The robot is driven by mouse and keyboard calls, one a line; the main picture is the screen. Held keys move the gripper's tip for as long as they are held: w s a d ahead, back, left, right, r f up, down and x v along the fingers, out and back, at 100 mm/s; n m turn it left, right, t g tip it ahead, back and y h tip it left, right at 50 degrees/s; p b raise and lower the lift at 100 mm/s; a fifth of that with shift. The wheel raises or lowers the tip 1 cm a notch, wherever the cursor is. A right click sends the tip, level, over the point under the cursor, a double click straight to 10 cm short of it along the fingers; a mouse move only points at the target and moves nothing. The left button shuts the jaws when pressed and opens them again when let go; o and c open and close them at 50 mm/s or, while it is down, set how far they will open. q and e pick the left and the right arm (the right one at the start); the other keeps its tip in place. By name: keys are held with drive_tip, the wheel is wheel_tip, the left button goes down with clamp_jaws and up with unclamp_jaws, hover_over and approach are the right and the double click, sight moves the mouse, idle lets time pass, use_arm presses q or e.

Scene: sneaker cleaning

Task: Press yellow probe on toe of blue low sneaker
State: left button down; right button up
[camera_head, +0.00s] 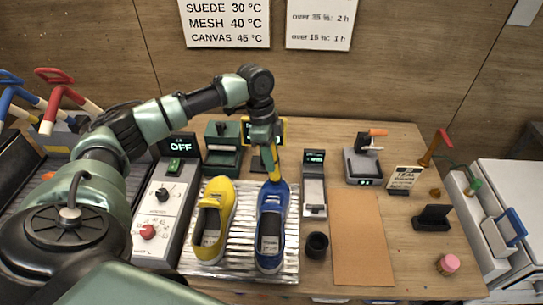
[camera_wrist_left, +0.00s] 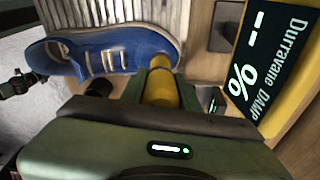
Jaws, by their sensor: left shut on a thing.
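The blue low sneaker (camera_head: 280,205) lies on the ribbed white rack, with its toe at the far end and a small label inside. It also shows in the left wrist view (camera_wrist_left: 120,42), with its toe toward the right. My left gripper (camera_head: 266,148) is above and just beyond the toe, shut on the yellow probe (camera_head: 274,172). The probe points down at the toe. In the left wrist view the probe (camera_wrist_left: 160,90) stands between the fingers, right by the toe. I cannot tell whether its tip presses on the sneaker. My right gripper is not in view.
A yellow sneaker (camera_head: 225,193) lies left of the blue one on the rack (camera_head: 188,258). The yellow-framed meter (camera_wrist_left: 265,65) reads "-- %". A control box (camera_head: 160,205) stands left, a black cup (camera_head: 317,246) right. A brown mat (camera_head: 360,235) lies clear farther right.

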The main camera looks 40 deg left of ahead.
sight(273, 145)
use_arm(q)
drive_tip(key=shift+f, duration=0.35)
idle(0.6)
wheel_tip(273, 145, up, 2)
drive_tip(key=p, duration=0.2)
drive_tip(key=shift+r+p, duration=0.15)
drive_tip(key=shift+p, duration=0.15)
wheel_tip(273, 145, up, 5)
drive_tip(key=p, duration=0.5)
drive_tip(key=shift+p, duration=0.3)
idle(0.5)
